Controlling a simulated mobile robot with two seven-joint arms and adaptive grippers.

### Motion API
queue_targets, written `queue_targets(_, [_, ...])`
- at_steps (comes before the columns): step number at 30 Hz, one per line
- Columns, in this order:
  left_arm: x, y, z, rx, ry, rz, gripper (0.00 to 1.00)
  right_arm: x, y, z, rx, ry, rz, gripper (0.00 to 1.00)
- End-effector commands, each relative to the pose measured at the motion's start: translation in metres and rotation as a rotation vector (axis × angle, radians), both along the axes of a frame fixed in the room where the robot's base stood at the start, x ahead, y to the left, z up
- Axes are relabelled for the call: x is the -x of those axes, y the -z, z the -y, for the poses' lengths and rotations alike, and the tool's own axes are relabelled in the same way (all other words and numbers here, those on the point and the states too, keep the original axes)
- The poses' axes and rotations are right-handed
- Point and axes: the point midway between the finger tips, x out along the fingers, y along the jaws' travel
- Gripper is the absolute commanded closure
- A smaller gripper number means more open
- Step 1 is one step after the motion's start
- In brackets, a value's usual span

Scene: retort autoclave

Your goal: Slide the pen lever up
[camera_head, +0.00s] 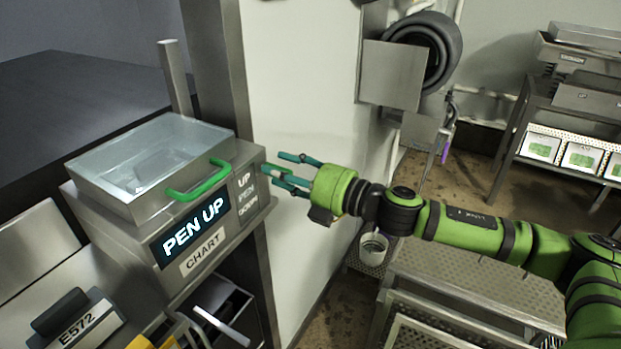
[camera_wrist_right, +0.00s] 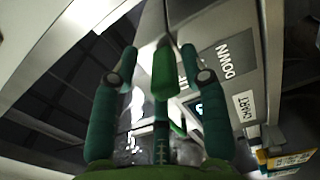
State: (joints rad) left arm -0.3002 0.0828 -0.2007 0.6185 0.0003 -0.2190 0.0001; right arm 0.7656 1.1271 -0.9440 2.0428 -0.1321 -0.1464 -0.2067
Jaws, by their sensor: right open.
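The chart recorder (camera_head: 140,235) is a grey metal box whose display (camera_head: 192,230) reads "PEN UP". Its small lever plate (camera_head: 247,198) has "UP" at the top and lower lettering too small to read here; in the right wrist view, "DOWN" is legible on that plate (camera_wrist_right: 222,60). The green pen lever (camera_wrist_right: 164,72) shows in the right wrist view between the two fingers. My right gripper (camera_head: 276,169) is open at the recorder's right edge, beside the lever plate, with its fingers on either side of the lever. Contact cannot be told. My left gripper is out of view.
A clear-lidded top with a green handle (camera_head: 198,181) covers the recorder. A "CHART" label (camera_head: 202,252) sits below the display. A pale wall panel (camera_head: 300,90) stands behind my gripper. An "E572" block (camera_head: 78,325) lies at lower left; a rack (camera_head: 560,130) stands at right.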

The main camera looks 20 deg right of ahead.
Motion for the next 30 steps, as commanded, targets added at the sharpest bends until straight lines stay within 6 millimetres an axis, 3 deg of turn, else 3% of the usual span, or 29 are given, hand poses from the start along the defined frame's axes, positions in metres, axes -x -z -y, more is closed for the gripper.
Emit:
queue_targets(15, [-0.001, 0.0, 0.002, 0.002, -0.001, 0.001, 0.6, 0.045, 0.002, 0.034, 0.004, 0.0, -0.004, 0.55])
queue_targets(30, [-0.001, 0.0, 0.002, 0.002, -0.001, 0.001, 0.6, 0.07, 0.001, 0.053, -0.001, -0.002, -0.003, 0.55])
